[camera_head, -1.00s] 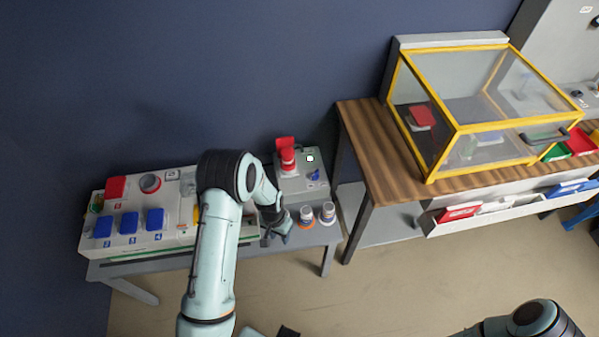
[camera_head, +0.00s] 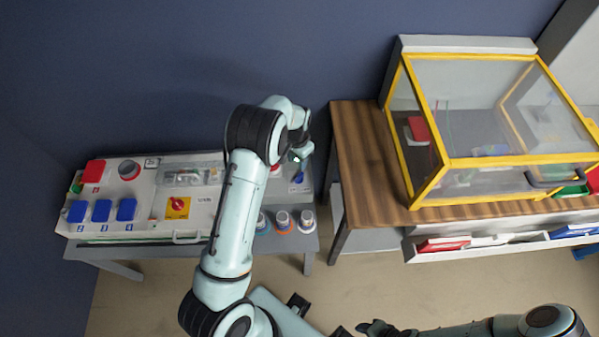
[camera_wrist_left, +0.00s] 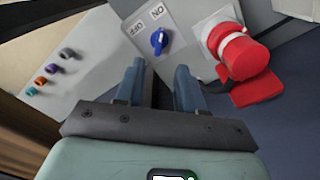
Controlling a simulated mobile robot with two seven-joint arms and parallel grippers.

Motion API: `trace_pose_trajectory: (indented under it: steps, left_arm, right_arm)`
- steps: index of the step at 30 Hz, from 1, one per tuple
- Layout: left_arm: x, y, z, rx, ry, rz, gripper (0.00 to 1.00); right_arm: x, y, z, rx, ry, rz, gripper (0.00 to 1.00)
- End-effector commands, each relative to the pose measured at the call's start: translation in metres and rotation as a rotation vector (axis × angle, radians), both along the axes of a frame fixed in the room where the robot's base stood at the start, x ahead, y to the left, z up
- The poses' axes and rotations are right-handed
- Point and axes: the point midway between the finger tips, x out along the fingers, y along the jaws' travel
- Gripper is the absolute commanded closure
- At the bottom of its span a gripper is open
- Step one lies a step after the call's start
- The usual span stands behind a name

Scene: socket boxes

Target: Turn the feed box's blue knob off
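The blue knob (camera_head: 299,178) sits on the light feed box (camera_head: 305,187) at the right end of the grey bench. In the left wrist view the blue knob (camera_wrist_left: 158,41) is on a pale plate with ON and OFF labels. My left gripper (camera_head: 301,152) is over the box, just behind the knob in the head view. In the left wrist view its two fingers (camera_wrist_left: 158,75) are apart with nothing between them; the knob is beyond their tips, apparently untouched. My right gripper (camera_head: 372,329) is at the bottom edge, its fingers unclear.
A red plug (camera_wrist_left: 242,55) is beside the knob; my arm mostly hides it in the head view. Several small cups (camera_head: 283,220) stand along the bench front. A panel with blue covers (camera_head: 102,210) is left. A wooden table (camera_head: 357,150) with a yellow-framed case (camera_head: 470,158) is right.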

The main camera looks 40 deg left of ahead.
Motion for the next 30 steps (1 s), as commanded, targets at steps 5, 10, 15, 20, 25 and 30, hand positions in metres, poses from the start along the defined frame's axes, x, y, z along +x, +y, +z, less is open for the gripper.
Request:
trace_pose_trajectory:
  steps: [5,10,15,20,25,30]
  left_arm:
    - [-0.001,0.000,-0.042,-0.001,0.005,0.001,0.62]
    - [-0.001,0.000,-0.074,-0.001,0.003,0.000,0.62]
    - [0.000,0.000,-0.095,-0.001,0.001,0.000,0.62]
    - [0.000,0.000,-0.102,-0.001,-0.001,0.000,0.62]
    - [0.000,0.000,-0.103,-0.001,-0.001,0.000,0.62]
    - [0.000,0.000,-0.103,0.000,0.000,0.000,0.88]
  right_arm:
    - [0.000,0.000,0.000,0.000,0.000,0.000,0.57]
    - [0.001,0.000,0.001,0.000,-0.001,0.000,0.57]
    - [0.002,0.000,0.002,0.000,-0.002,0.000,0.57]
    - [0.002,0.000,0.003,0.000,-0.002,0.000,0.57]
    - [0.002,0.000,0.003,0.000,-0.002,0.000,0.57]
    - [0.002,0.000,0.003,0.000,-0.002,0.000,0.57]
